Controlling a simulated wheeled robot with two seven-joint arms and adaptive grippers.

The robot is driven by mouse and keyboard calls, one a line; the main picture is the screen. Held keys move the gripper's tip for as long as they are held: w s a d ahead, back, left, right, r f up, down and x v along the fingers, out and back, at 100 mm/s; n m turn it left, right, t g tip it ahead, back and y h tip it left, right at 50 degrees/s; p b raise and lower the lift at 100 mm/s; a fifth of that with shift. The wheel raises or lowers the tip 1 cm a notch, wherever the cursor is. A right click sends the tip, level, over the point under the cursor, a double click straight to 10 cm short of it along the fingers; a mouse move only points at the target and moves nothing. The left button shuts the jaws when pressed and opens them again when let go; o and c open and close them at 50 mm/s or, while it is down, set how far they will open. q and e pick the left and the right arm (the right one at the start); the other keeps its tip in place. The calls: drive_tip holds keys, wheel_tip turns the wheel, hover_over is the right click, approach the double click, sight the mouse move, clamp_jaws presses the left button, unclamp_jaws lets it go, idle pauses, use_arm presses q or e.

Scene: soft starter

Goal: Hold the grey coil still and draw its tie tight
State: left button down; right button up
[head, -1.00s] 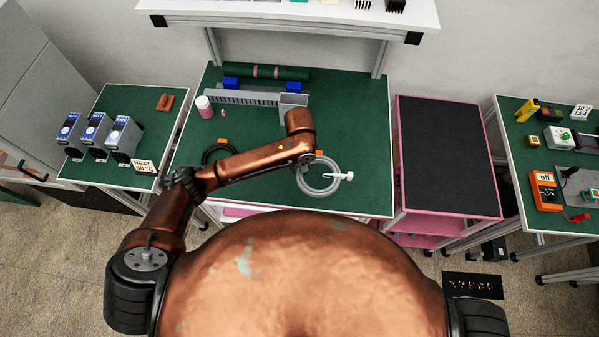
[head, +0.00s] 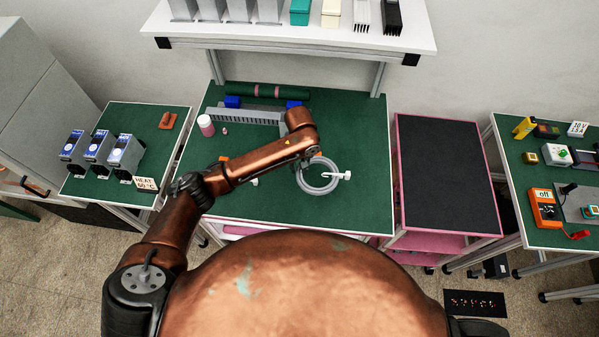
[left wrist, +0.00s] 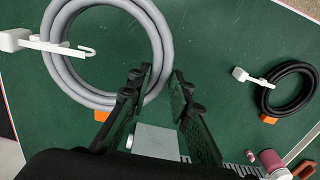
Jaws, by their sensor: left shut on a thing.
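The grey coil (head: 319,189) lies on the green table top, right of my left arm's end. Its white tie (head: 345,175) sticks out to the right. In the left wrist view the grey coil (left wrist: 74,72) fills the upper left. The tie (left wrist: 40,44) crosses its far side, with a block head outside and a hooked tail inside the ring; it looks loose. My left gripper (left wrist: 161,72) has its fingers either side of the coil's near strand and is shut on it. The forearm hides the gripper in the head view. My right gripper is not in view.
A black coil (left wrist: 274,100) with a white tie lies apart on the table. A grey box (left wrist: 156,142) is close to my fingers. A pink-white bottle (head: 206,126) and a slotted grey duct (head: 245,115) stand at the back. The table right of the coil is clear.

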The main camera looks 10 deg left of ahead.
use_arm(q)
drive_tip(key=shift+w, duration=0.6)
drive_tip(key=shift+f, duration=0.5)
drive_tip(key=shift+f+b, duration=0.4)
drive_tip(key=shift+f, duration=0.9)
drive_tip(key=shift+f+b, duration=0.4)
drive_tip(key=shift+f, duration=1)
drive_tip(key=shift+f+b, duration=1)
drive_tip(key=shift+f, duration=2.25)
